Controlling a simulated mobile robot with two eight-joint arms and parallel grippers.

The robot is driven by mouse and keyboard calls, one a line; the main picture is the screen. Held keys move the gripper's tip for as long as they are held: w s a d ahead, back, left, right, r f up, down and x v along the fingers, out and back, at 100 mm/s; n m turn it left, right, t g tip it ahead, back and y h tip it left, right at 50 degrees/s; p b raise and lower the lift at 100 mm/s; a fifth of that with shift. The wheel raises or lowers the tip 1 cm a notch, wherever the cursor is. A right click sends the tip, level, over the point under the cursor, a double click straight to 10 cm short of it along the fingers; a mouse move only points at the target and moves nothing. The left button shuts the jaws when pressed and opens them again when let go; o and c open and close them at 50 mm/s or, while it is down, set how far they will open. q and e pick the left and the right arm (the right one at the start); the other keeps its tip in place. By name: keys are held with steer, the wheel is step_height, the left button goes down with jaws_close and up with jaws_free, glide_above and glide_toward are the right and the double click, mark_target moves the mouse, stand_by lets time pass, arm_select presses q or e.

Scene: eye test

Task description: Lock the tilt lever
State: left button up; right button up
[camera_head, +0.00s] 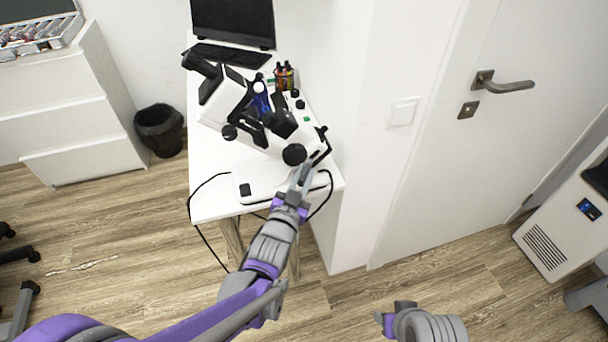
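A white and black microscope-like device (232,100) stands on the white table (207,205). A thin black lever (322,148) sticks out at its right side, near a round black knob (293,154); I take it for the tilt lever. My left gripper (303,172) is at the lower end of this lever, over the device's white base (260,180). Its grey fingers show small, and I cannot tell whether they touch or grip the lever. My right gripper (386,322) is low in the picture, over the floor and away from the table; its fingers are mostly hidden.
A monitor (233,20), a keyboard (228,55) and a pen holder (285,76) are at the back of the table. Black cables (198,185) hang over its edges. A wall and door (430,180) stand close on the right. A bin (160,130) is at left.

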arm_select(q)
jaws_close()
stand_by(1.0)
